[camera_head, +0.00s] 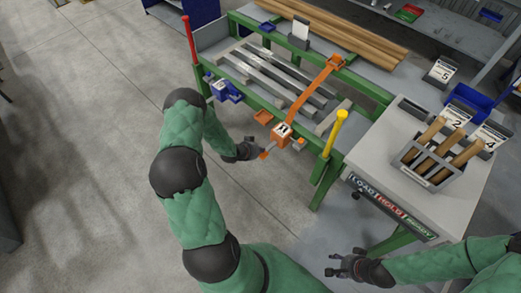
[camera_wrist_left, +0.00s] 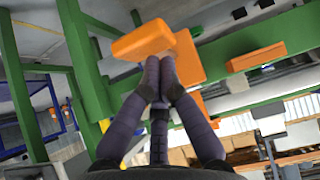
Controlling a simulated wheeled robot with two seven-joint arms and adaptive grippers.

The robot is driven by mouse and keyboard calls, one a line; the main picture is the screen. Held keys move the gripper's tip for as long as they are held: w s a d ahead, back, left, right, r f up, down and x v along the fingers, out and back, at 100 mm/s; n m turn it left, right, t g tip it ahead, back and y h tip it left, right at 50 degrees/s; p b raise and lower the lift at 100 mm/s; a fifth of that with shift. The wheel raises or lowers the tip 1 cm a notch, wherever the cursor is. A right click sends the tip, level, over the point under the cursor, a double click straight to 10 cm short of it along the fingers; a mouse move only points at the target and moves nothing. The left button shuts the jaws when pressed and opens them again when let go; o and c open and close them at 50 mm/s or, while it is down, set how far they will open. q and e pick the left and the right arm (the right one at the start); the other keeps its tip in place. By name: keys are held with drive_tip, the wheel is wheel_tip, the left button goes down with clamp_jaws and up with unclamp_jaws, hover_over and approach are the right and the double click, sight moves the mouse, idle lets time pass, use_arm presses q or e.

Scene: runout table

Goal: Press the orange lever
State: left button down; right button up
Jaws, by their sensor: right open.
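The orange lever shows in the head view as a small orange pad (camera_head: 264,154) on a grey stem, below an orange block with a label (camera_head: 282,134) at the table's front rail. In the left wrist view the orange pad (camera_wrist_left: 142,40) lies just beyond my fingertips. My left gripper (camera_head: 257,150) is beside the pad; in its wrist view its fingertips (camera_wrist_left: 160,62) are together with nothing seen between them. Whether they touch the pad I cannot tell. My right gripper (camera_head: 335,264) is open and empty, low at the right, away from the lever.
The green-framed runout table (camera_head: 262,88) carries grey bars and an orange arm (camera_head: 314,88). A blue clamp (camera_head: 224,90), a yellow handle (camera_head: 334,130) and a red post (camera_head: 189,40) stand along its frame. A grey bench (camera_head: 385,135) with a crate of wooden rods is at right. Floor at left is clear.

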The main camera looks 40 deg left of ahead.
use_arm(q)
drive_tip(key=shift+s+f, duration=0.15)
drive_tip(key=shift+f, duration=0.35)
use_arm(e)
drive_tip(key=shift+f, duration=0.3)
use_arm(q)
drive_tip(key=shift+s+f+b, duration=0.2)
drive_tip(key=shift+f+b, duration=0.95)
drive_tip(key=shift+f, duration=0.1)
drive_tip(key=shift+w+f+b, duration=0.15)
drive_tip(key=shift+f+b, duration=1)
drive_tip(key=shift+f, duration=0.55)
use_arm(e)
drive_tip(key=shift+f, duration=2.05)
use_arm(q)
drive_tip(key=shift+r, duration=0.1)
use_arm(e)
drive_tip(key=shift+r, duration=0.1)
